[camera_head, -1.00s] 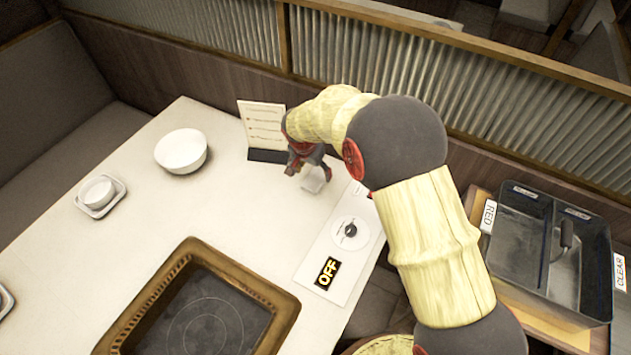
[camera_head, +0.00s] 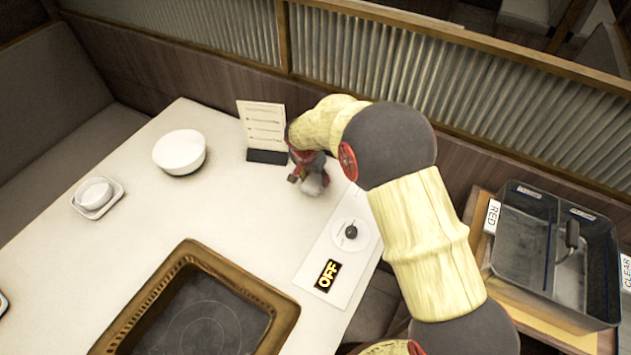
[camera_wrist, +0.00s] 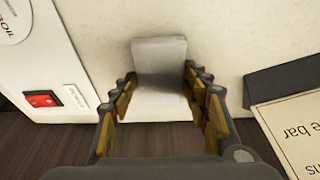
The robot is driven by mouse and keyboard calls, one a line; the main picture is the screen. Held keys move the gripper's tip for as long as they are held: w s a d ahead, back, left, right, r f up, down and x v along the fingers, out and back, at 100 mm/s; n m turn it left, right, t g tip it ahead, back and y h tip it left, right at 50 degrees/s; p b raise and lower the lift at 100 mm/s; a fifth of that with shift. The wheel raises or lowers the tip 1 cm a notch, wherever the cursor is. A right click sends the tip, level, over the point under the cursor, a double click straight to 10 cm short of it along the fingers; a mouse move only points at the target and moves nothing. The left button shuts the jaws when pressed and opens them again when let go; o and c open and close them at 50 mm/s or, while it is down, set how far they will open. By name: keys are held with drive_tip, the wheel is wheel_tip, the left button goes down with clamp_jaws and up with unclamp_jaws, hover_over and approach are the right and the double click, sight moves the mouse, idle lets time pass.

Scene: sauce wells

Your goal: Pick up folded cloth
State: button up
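The folded cloth (camera_wrist: 160,58) is a pale grey-white rectangle on the light table near its edge. In the wrist view it lies straight ahead, between my two fingers. My gripper (camera_wrist: 160,80) is open, with one fingertip close to each side of the cloth. Whether the fingertips touch it, I cannot tell. In the head view my gripper (camera_head: 311,178) points down at the table's far side, just right of the menu card. A small pale patch shows at the fingers there, and the arm hides most of that area.
The menu card (camera_head: 264,124) in its dark stand is close to my gripper. A control panel marked OFF (camera_head: 306,274) lies nearer. A white bowl (camera_head: 180,150), stacked small dishes (camera_head: 95,195) and a framed hob (camera_head: 205,320) are on the table. A partition (camera_head: 400,90) runs behind.

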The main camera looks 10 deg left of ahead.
sight(317, 177)
drive_tip(key=c, duration=0.5)
drive_tip(key=shift+r+p, duration=0.3)
drive_tip(key=shift+r, duration=0.3)
wheel_tip(317, 177, up, 2)
drive_tip(key=shift+r+p, duration=0.15)
drive_tip(key=shift+p, duration=0.45)
drive_tip(key=s+r+p, duration=0.1)
drive_tip(key=s+r, duration=0.3)
drive_tip(key=r, duration=0.1)
drive_tip(key=shift+d+p, duration=0.2)
drive_tip(key=shift+p, duration=0.15)
drive_tip(key=shift+s+d+r+p, duration=0.3)
drive_tip(key=shift+s+r, duration=0.45)
drive_tip(key=shift+s, duration=0.9)
drive_tip(key=shift+s+d+r+p, duration=0.15)
drive_tip(key=shift+s+r+p, duration=0.4)
drive_tip(key=shift+s, duration=1.1)
drive_tip(key=shift+s+d+r+p, duration=0.2)
drive_tip(key=shift+s+r, duration=0.75)
drive_tip(key=shift+s, duration=0.7)
